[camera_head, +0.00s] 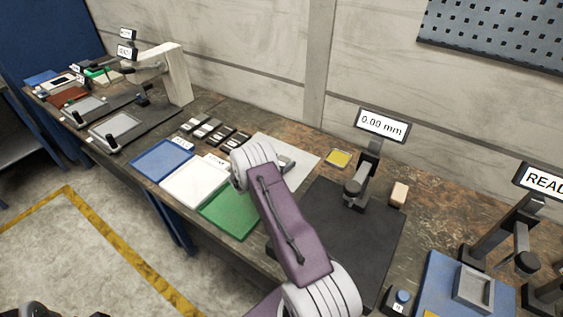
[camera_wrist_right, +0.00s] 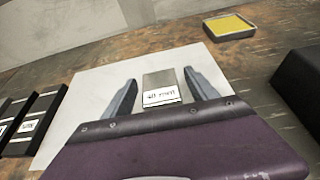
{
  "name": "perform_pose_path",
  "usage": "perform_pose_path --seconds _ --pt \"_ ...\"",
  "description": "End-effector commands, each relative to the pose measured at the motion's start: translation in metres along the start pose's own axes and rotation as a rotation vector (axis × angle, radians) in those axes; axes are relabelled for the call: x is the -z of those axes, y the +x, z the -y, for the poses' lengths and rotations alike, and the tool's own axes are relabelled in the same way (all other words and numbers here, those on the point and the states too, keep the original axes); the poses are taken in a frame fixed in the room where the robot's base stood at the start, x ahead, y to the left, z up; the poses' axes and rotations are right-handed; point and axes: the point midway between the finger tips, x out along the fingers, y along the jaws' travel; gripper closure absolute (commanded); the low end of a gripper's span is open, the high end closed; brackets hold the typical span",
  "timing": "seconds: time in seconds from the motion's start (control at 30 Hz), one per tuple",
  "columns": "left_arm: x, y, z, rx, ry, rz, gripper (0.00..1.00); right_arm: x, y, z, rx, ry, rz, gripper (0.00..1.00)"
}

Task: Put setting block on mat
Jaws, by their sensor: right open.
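A small grey metal block (camera_wrist_right: 161,88) with a white label, which looks like the setting block, stands on a pale grey-white sheet (camera_wrist_right: 85,92). In the head view the block (camera_head: 287,163) shows just right of my arm, on the same sheet (camera_head: 305,153). The label is too small to read surely. My right gripper (camera_wrist_right: 160,88) is open, with one finger on each side of the block and a gap on both sides. In the head view my own arm hides its fingers. My left gripper is not clearly seen.
Blue (camera_head: 161,160), white (camera_head: 194,184) and green (camera_head: 230,210) mats lie along the bench's front edge. Several dark labelled blocks (camera_head: 215,131) stand behind them. A yellow tray (camera_head: 338,158), a dark mat (camera_head: 345,240) and a gauge stand (camera_head: 360,185) reading 0.00 mm are to the right.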

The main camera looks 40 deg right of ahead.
Motion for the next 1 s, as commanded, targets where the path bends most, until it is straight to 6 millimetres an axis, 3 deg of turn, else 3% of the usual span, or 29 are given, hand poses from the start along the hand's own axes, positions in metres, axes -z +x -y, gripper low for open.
perform_pose_path --seconds 0.13,0.4,0.53,0.7,1.0 --pt "0.000 -0.002 0.000 0.000 0.000 0.000 1.00 -0.002 -0.017 -0.001 -0.003 -0.001 -0.001 0.33" --pt "0.000 0.000 0.000 0.000 0.000 0.000 1.00 -0.002 -0.087 -0.002 -0.005 -0.002 0.000 0.33" --pt "0.000 0.000 0.000 0.000 0.000 0.000 1.00 -0.002 -0.110 -0.001 -0.003 0.000 0.000 0.33" --pt "0.000 0.000 0.000 0.000 0.000 0.000 1.00 -0.002 -0.121 0.000 -0.001 0.000 0.000 0.33" --pt "0.000 0.000 0.000 0.000 0.000 0.000 1.00 -0.002 -0.121 0.000 0.000 0.000 0.000 0.33"
